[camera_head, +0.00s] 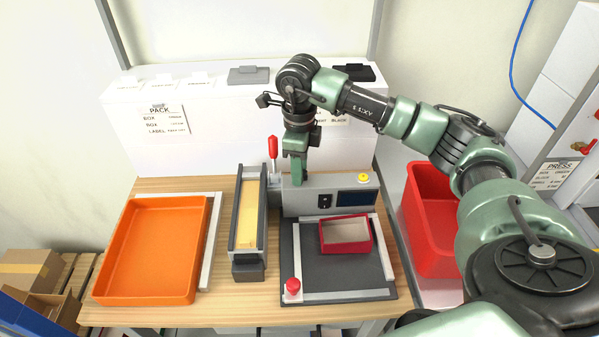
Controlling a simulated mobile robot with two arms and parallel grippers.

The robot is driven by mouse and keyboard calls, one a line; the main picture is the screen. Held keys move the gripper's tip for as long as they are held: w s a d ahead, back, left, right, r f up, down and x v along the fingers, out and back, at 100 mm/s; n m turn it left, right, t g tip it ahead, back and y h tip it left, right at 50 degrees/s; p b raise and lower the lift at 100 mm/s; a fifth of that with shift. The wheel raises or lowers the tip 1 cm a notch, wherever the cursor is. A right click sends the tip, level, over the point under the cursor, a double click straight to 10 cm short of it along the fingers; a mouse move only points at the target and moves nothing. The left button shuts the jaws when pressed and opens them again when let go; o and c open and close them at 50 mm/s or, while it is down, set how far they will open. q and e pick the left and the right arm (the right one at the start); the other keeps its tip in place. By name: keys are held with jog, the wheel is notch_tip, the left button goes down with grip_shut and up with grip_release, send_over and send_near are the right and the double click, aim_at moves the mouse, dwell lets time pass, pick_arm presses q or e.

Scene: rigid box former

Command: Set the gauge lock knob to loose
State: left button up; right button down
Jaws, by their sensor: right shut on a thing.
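My right gripper (297,175) points down at the top left end of the grey control panel (310,206). Its fingers are shut, but the thing between them is hidden by the fingers. No gauge lock knob can be made out for certain, nor its setting. A red round knob (292,286) stands at the front left corner of the dark machine bed (300,258), well apart from the gripper. A red-handled lever (272,147) stands upright just left of the gripper. My left gripper is not in view.
A red open box (345,248) sits on the bed. A yellow button (363,178) tops the panel. Left are a narrow feeder (234,222) and an orange tray (118,288); a red bin (417,215) stands right. A white ledge (225,130) runs behind.

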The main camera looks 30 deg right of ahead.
jog(key=shift+r+n, duration=0.15)
jog(key=shift+n, duration=0.15)
jog(key=shift+w, duration=0.1)
jog(key=c, duration=1)
grip_release()
notch_tip(320, 180, up, 8)
jog(key=shift+f+b, duration=0.15)
jog(key=shift+b, duration=0.9)
